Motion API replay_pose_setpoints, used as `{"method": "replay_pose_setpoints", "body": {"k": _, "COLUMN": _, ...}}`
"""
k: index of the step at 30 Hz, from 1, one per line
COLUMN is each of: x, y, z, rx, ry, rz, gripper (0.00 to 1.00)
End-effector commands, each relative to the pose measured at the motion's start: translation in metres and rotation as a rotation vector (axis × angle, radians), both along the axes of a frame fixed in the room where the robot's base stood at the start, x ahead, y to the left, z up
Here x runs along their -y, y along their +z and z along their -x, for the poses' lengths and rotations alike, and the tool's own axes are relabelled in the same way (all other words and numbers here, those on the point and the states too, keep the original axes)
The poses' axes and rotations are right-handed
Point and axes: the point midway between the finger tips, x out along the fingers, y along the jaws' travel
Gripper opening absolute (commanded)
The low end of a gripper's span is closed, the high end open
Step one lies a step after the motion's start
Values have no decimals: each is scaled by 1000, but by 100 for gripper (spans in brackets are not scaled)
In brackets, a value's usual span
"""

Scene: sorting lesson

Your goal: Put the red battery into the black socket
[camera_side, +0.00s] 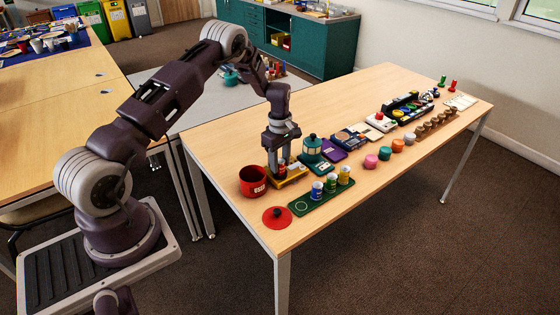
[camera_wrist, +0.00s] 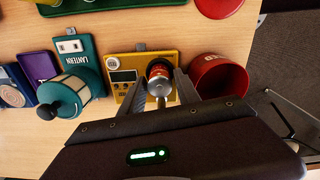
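The red battery (camera_wrist: 159,72) stands over the yellow device (camera_wrist: 122,92), its metal end towards the wrist camera. In the side view the red battery (camera_side: 281,169) shows between the fingers. My gripper (camera_side: 281,164) points down, with one finger on each side of the battery; in the wrist view my gripper (camera_wrist: 161,82) reaches in from below. I cannot tell whether the fingers touch the battery or stand slightly apart. The yellow device (camera_side: 296,174) has a small dark display and a pale dial.
A red pot (camera_side: 253,181) stands close left of the gripper; a red lid (camera_side: 277,217) lies in front. A green tray (camera_side: 322,199) holds blue, green and yellow batteries. A teal lantern (camera_side: 311,149) stands close right. Several items line the table further right; the front table edge is clear.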

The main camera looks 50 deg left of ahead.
Motion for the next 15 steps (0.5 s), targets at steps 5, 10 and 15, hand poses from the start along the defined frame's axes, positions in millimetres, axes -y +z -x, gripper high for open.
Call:
{"method": "replay_pose_setpoints", "body": {"k": 5, "x": 0, "y": 0, "z": 0, "rx": 0, "ry": 0, "rz": 0, "gripper": 38}}
{"method": "replay_pose_setpoints", "body": {"k": 10, "x": 0, "y": 8, "z": -1, "rx": 2, "ry": 0, "rz": -1, "gripper": 38}}
{"method": "replay_pose_setpoints", "body": {"k": 15, "x": 0, "y": 26, "z": 0, "rx": 1, "ry": 0, "rz": 0, "gripper": 38}}
